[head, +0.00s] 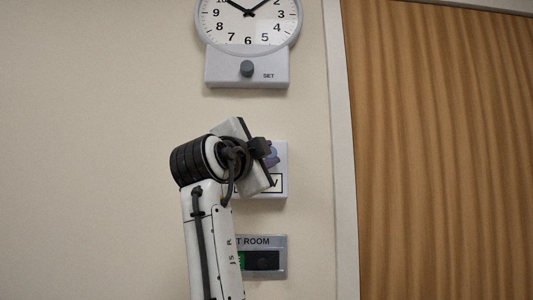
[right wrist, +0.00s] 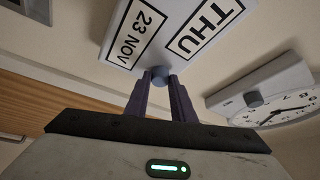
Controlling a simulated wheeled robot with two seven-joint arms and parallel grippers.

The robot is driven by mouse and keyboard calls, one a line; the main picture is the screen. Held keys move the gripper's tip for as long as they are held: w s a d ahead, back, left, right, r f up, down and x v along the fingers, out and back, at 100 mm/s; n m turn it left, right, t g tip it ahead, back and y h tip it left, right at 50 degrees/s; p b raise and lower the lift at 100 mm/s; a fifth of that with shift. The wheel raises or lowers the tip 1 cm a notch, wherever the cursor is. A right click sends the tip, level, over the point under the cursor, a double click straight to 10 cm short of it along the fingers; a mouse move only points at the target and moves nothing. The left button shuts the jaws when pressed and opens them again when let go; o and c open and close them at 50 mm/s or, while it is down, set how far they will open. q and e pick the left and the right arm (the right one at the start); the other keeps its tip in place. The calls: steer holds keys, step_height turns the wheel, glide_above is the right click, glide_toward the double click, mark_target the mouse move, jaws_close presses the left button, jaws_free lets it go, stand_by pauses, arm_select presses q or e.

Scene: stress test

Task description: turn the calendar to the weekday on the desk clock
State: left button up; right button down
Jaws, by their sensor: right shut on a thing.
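The calendar (head: 283,193) is a white box on the wall in the head view, largely hidden by my right arm. In the right wrist view the calendar (right wrist: 167,42) appears tilted, with framed cards reading "THU" and "23 NOV". My right gripper (head: 271,154) is at the calendar's front. In the right wrist view its dark fingers are shut on a small blue-grey knob (right wrist: 160,72) at the calendar's edge. No desk clock shows; a round wall clock (head: 248,28) is above, its top cut off, with no weekday visible. My left gripper is out of view.
Under the clock is a grey panel (head: 222,68) with a knob marked "SET". Below the calendar is a sign (head: 272,241) ending "T ROOM" with a dark slider and some green, partly covered by my arm. A wooden door (head: 440,150) is at right; the wall at left is bare.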

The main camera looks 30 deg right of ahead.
steer(key=shift+s+r, duration=0.1)
steer(key=c, duration=1.5)
jaws_free()
steer(key=b+v, duration=0.3)
steer(key=v, duration=0.7)
steer(key=shift+s, duration=0.1)
